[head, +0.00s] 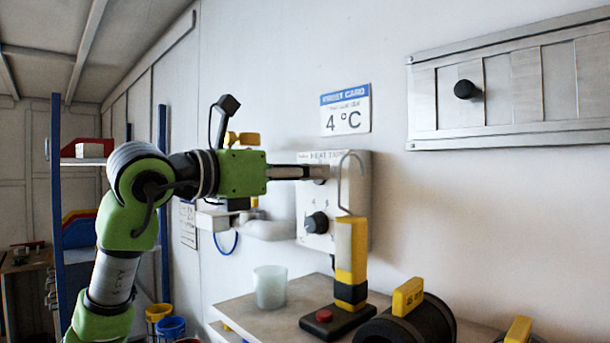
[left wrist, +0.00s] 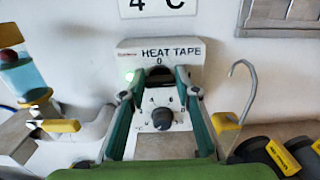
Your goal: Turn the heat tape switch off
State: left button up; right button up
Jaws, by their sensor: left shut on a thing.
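The heat tape box (head: 345,215) is a pale box on the white wall. My left gripper (head: 320,172) reaches the upper box front, above the knob. Its fingers (left wrist: 160,78) are shut on the heat tape switch, which they mostly hide, so its position is unclear. My right gripper is out of view.
A hooked yellow-and-black stand (head: 351,250) rises in front of the box. A translucent beaker (head: 270,287) and a black cylinder with a yellow tag (head: 408,297) are on the bench (head: 235,308). A 4 °C card (head: 346,110) hangs above.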

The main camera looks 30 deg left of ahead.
pick_arm(q)
jog(key=n+b, duration=0.1)
jog(key=n, duration=0.2)
jog(key=n+b, duration=0.1)
jog(key=n, duration=0.3)
jog(key=f+n+b, duration=0.1)
jog(key=n, duration=0.3)
jog(key=shift+a, duration=0.2)
jog(key=n+b, duration=0.1)
jog(key=n, duration=0.3)
jog(key=shift+c, duration=0.2)
jog(key=shift+n+b, duration=0.4)
jog(key=shift+n, duration=0.8)
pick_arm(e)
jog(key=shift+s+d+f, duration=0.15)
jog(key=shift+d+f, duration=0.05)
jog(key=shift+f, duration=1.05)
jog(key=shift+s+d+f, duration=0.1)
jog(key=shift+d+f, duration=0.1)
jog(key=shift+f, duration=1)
pick_arm(q)
jog(key=shift+o, duration=0.2)
jog(key=shift+n, duration=0.3)
